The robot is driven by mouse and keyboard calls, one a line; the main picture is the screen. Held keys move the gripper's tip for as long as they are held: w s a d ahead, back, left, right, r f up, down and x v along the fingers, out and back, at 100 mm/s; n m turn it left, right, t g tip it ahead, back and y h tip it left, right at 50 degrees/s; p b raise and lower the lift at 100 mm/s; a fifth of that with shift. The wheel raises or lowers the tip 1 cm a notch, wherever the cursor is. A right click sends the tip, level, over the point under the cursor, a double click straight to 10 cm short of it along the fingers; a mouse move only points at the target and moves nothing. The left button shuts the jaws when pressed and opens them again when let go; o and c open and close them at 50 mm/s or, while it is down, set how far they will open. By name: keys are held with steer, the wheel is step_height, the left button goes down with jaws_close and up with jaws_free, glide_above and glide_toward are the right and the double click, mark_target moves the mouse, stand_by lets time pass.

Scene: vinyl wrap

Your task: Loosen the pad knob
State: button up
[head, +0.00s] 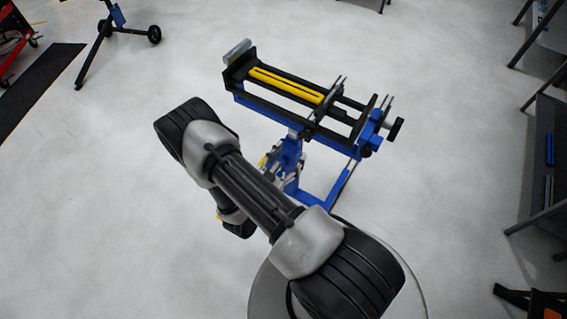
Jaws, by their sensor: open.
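A blue and black stand (350,181) with a long black frame and yellow strips (287,85) along its top is in the middle of the head view. A black knob (396,131) sticks out at the right end of the frame. A smaller dark round part (366,151) sits below and left of it. I cannot tell which of these is the pad knob. My arm crosses the front of the view and covers part of the stand's lower left side. My gripper cannot be made out; the end of my arm is hidden behind its nearer links.
A red cart (14,38) stands in the corner. Dark shelving or tables (545,150) line the right edge. The pale floor around the stand is open.

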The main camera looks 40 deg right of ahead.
steer(key=shift+v, duration=1.9)
